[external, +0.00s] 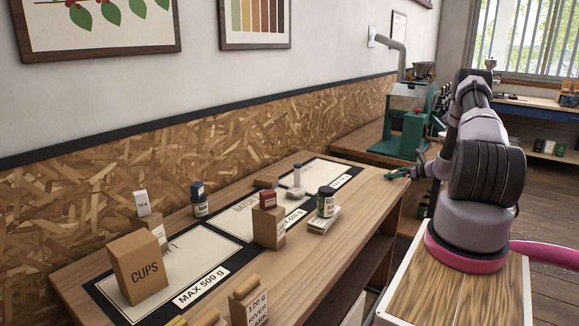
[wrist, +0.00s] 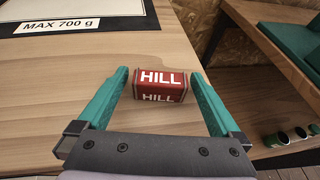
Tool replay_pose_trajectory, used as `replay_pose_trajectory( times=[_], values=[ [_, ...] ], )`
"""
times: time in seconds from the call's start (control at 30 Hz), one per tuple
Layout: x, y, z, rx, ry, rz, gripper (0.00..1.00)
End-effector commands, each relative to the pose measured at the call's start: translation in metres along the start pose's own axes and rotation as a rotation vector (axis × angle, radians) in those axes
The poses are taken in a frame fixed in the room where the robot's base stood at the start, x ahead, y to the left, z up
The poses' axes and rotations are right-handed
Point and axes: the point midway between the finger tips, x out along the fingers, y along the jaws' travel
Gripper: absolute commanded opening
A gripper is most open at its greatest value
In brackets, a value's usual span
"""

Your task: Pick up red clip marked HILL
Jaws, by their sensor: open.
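The red clip marked HILL (wrist: 160,86) shows in the wrist view, with white lettering on its top and front faces. It is between the two teal fingers of my gripper (wrist: 159,73), which are open, with a narrow gap on each side. In the external view my gripper (external: 404,173) is low at the right end of the wooden table. The HILL clip cannot be made out clearly there.
A MAX 700 g card (wrist: 59,27) lies left of my gripper. A green machine (external: 405,125) stands behind.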

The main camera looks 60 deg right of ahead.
Motion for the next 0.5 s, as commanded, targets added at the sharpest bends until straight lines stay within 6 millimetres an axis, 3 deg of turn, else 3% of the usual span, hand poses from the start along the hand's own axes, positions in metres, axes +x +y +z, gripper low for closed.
replay_pose_trajectory(
  times=[0.23, 0.27, 0.43, 0.5],
  values=[
    [0.0066, -0.0003, 0.0003, 0.0, 0.0, -0.001, 1.0],
    [0.0066, -0.0002, 0.0003, 0.0, 0.0, -0.001, 0.96],
    [0.0064, -0.0002, 0.0003, 0.0, 0.0, -0.001, 0.31],
    [0.0063, -0.0002, 0.0003, 0.0, 0.0, -0.001, 0.25]
  ],
)
